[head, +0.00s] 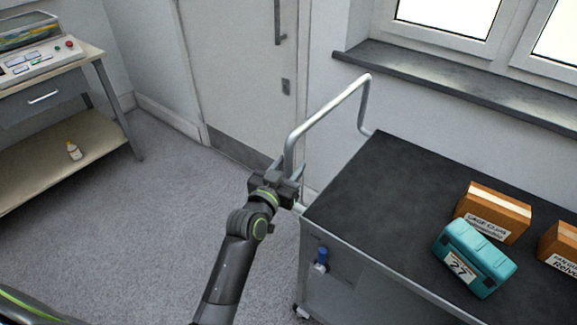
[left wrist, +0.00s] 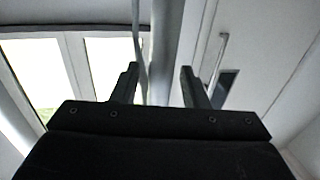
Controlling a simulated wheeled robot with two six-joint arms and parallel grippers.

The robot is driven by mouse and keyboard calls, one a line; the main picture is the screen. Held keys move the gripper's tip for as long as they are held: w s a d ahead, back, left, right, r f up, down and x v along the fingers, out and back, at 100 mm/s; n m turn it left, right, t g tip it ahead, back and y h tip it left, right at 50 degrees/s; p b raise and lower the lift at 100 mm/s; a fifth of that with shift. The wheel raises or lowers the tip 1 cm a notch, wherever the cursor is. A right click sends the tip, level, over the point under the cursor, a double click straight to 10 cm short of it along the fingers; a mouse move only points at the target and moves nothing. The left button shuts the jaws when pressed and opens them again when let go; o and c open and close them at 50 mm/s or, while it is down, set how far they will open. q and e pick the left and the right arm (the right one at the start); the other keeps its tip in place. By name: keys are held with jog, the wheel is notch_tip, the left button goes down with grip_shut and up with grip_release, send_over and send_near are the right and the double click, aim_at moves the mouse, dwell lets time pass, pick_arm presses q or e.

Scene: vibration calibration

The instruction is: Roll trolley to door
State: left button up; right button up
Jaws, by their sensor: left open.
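The trolley (head: 375,190) has a dark top and a grey body and stands at the right in the head view. Its metal push handle (head: 328,108) rises at its far left end. My left gripper (head: 287,172) is open at the lower near part of the handle. In the left wrist view a handle tube (left wrist: 163,50) runs between the open fingers (left wrist: 158,85); I cannot tell whether they touch it. The pale door (head: 232,75), with a vertical pull handle (head: 279,20), is shut behind the trolley's left end. My right gripper is out of view.
A teal case (head: 474,258) and cardboard boxes (head: 493,212) sit on the trolley's right part. A window sill (head: 450,85) runs behind the trolley. The carpet (head: 150,230) between is clear.

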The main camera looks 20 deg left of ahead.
pick_arm(q)
grip_shut()
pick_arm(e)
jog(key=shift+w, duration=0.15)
pick_arm(q)
jog(key=shift+a, duration=0.1)
